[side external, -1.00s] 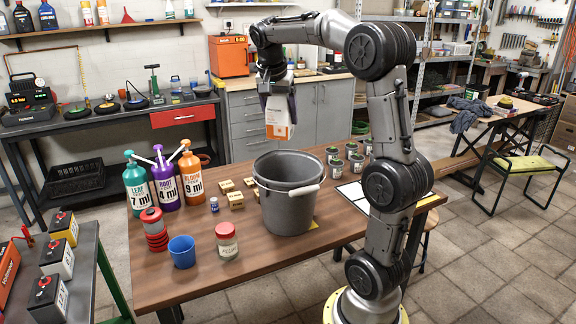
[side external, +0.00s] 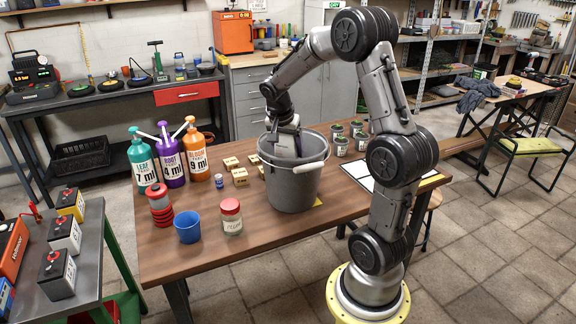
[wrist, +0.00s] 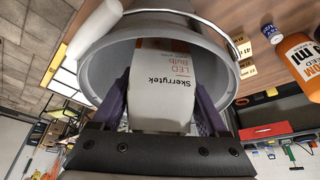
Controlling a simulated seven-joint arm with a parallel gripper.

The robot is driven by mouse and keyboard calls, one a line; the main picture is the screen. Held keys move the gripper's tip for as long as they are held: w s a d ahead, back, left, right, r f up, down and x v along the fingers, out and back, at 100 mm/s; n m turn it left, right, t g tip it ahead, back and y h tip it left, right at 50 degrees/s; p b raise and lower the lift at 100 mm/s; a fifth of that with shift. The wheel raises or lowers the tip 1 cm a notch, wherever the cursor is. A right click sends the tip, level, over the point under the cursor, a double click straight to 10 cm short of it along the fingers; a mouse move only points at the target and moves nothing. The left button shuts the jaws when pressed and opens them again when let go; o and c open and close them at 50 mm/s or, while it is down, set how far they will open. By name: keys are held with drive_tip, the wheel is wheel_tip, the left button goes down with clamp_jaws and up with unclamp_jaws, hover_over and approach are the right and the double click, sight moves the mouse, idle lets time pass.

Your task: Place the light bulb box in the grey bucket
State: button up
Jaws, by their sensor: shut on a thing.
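The light bulb box is white with an orange part and the words "LED Bulb"; it shows in the wrist view (wrist: 168,80) between my gripper's two fingers (wrist: 165,105). In the side view my gripper (side external: 285,135) is lowered into the mouth of the grey bucket (side external: 290,185), shut on the light bulb box (side external: 286,148). The box is partly inside the bucket, and its lower part is hidden by the bucket wall. The bucket stands upright on the wooden table, and its rim (wrist: 228,62) surrounds the box in the wrist view. I cannot tell whether the box touches the bottom.
Three pump bottles (side external: 170,158), a blue cup (side external: 187,226), a red-lidded jar (side external: 231,218) and small yellowish boxes (side external: 238,172) stand left of the bucket. Several small tins (side external: 341,146) stand behind it to the right.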

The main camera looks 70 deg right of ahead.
drive_tip(key=shift+f, duration=3)
drive_tip(key=shift+f, duration=0.1)
drive_tip(key=shift+f, duration=0.55)
drive_tip(key=o, duration=1.2)
drive_tip(key=shift+f, duration=0.15)
drive_tip(key=shift+o, duration=0.2)
